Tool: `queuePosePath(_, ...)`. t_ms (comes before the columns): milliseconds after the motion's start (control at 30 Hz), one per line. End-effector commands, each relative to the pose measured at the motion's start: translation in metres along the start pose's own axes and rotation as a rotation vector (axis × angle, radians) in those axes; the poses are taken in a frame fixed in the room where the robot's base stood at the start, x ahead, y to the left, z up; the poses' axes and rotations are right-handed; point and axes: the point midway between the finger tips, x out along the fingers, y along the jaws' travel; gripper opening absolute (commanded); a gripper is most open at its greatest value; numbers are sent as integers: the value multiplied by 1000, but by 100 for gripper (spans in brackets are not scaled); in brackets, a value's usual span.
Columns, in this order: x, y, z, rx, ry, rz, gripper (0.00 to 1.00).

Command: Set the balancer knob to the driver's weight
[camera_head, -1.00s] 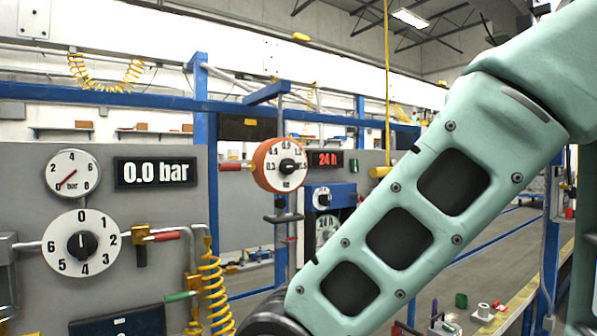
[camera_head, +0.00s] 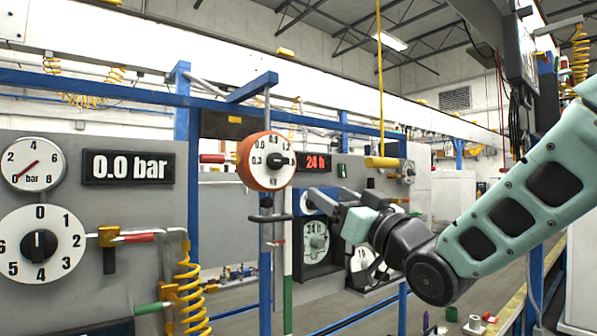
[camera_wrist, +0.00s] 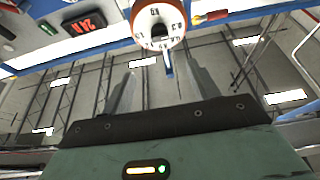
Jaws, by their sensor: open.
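The orange round balancer (camera_head: 250,168) hangs by the blue post, with a white numbered dial face. Its black knob (camera_head: 281,160) sits at the dial's middle; the exact setting is too small to read. In the wrist view the balancer's dial (camera_wrist: 175,15) is at the top centre, beyond the fingers. My gripper (camera_head: 316,204) is open, below and to the right of the balancer and apart from it. Its two fingers (camera_wrist: 163,86) show in the wrist view with nothing between them. I see no readable weight label on a driver.
A grey panel with a pressure gauge (camera_head: 33,164), a 0.0 bar display (camera_head: 127,167) and a numbered selector dial (camera_head: 60,262) stands at left. A yellow coiled hose (camera_head: 190,290) hangs nearby.

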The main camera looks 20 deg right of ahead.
Motion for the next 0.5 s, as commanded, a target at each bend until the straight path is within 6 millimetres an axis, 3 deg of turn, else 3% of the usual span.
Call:
queuePosePath(167, 21, 0, -3, 1, 2, 0, 60)
queuePosePath(500, 91, 0, -4, 2, 0, 0, 60)
